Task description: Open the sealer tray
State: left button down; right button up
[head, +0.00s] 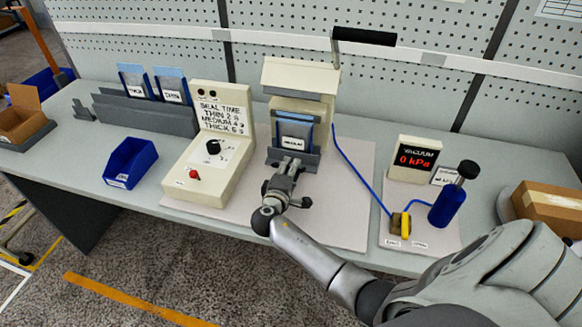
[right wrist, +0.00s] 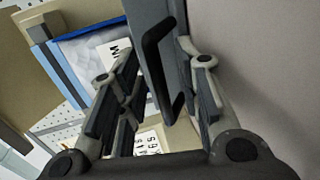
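The cream sealer (head: 300,78) stands mid-bench with a black lever above it. At its front is the grey sealer tray (head: 308,160), close against the machine, with a labelled blue-edged pouch (head: 295,130) standing behind its front. My right gripper (head: 289,165) is at the tray front. In the right wrist view, the tray's black handle (right wrist: 160,65) on the grey front panel lies between my right gripper's fingers (right wrist: 155,95). The fingers are spread, with a visible gap between the left finger and the handle. My left gripper is not in view.
A cream control box (head: 212,150) with a dial and red button stands left of the sealer. A blue bin (head: 130,163) and grey pouch rack (head: 140,113) are farther left. A vacuum gauge (head: 415,158) and blue bottle (head: 448,203) stand right. The mat in front of the tray is clear except for my arm.

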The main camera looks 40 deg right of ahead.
jog(key=shift+w+d+f, duration=0.1)
jog(key=shift+w+d, duration=0.15)
jog(key=shift+d, duration=0.05)
grip_shut()
dwell(0.3)
